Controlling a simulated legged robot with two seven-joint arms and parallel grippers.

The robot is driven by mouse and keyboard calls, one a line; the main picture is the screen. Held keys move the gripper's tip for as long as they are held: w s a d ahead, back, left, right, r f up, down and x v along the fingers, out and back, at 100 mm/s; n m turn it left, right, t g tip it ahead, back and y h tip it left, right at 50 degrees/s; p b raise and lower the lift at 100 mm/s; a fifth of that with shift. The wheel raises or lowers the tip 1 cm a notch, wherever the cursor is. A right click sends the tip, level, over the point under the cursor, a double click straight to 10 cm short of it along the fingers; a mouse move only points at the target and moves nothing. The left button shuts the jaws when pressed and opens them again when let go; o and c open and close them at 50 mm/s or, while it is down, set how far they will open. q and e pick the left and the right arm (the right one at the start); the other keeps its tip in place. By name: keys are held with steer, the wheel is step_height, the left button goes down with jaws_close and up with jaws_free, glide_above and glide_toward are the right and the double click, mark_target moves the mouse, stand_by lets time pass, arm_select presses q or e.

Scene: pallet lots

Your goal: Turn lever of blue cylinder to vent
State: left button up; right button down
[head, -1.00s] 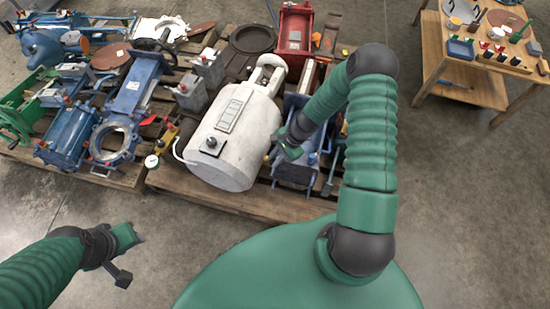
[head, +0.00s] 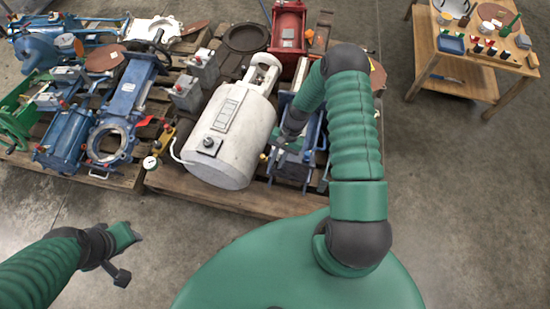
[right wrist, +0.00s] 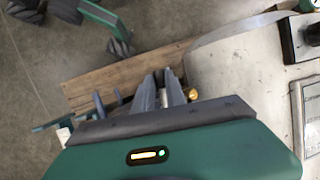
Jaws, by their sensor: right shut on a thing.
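The blue cylinder (head: 291,172) stands on the pallet to the right of the large white tank, partly covered by my right arm. My right gripper (head: 280,150) is at its upper left side, beside the tank. In the right wrist view my right gripper's fingers (right wrist: 160,92) are close together, shut on a small part that I take to be the lever; the fingers mostly hide it. Which way the lever points cannot be made out. My left gripper (head: 124,240) hangs empty over the floor at the lower left; its finger gap is unclear.
The white tank (head: 232,135) stands close on the left of my right gripper. Blue valve bodies (head: 118,120) and other parts crowd the wooden pallet (head: 200,193). A red cylinder (head: 288,30) lies behind. A wooden workbench (head: 480,57) stands at right; the floor between is clear.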

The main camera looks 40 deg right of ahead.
steer(key=shift+s+n, duration=0.25)
steer(key=shift+n, duration=0.35)
steer(key=shift+g, duration=0.3)
steer(key=c, duration=1.4)
jaws_free()
steer(key=shift+d, duration=0.1)
steer(key=shift+o, duration=0.2)
steer(key=p+v, duration=0.4)
steer(key=v, duration=1.2)
steer(key=shift+r, duration=0.4)
